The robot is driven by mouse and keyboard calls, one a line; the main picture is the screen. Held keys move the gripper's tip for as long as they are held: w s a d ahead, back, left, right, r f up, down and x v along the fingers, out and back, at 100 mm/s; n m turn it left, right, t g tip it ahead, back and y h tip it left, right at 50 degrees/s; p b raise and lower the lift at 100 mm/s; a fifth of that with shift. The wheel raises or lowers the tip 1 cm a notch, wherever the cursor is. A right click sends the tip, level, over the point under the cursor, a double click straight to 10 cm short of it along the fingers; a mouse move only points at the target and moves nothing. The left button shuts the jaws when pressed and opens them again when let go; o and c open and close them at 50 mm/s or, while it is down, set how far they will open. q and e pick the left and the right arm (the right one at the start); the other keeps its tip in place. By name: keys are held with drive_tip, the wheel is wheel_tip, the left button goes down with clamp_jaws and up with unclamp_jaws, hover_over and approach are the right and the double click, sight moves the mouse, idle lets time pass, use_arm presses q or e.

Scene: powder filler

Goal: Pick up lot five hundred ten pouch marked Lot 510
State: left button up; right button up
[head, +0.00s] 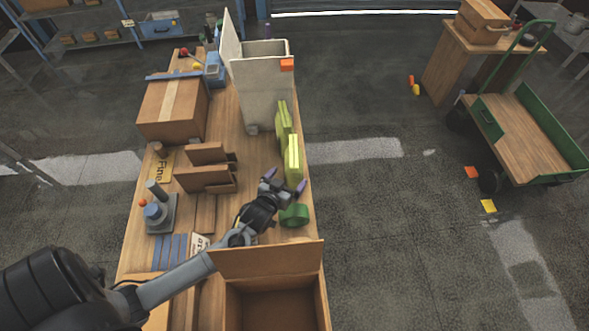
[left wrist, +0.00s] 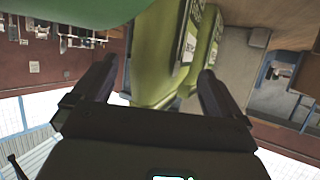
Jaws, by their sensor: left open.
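Two yellow-green pouches stand upright on the right side of the bench in the head view, a nearer one (head: 292,160) and a farther one (head: 283,122). No lot number can be read on either. My left gripper (head: 286,181) is open and empty, just on the near side of the nearer pouch, with its purple-tipped fingers spread. In the left wrist view, the green pouches (left wrist: 150,62) show ahead between the open fingers (left wrist: 160,90); a printed label patch is partly visible but unreadable. Whether a finger touches the pouch cannot be told. My right gripper is in neither view.
A green roll (head: 295,215) lies close beside my left gripper. An open cardboard box (head: 270,262) stands at the near end. A tall pale bin (head: 257,90) stands beyond the pouches. Cardboard dividers (head: 205,178) and a closed carton (head: 172,105) occupy the left side of the bench.

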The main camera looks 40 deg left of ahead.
use_arm(q)
drive_tip(key=shift+x, duration=1.45)
drive_tip(key=shift+r, duration=0.1)
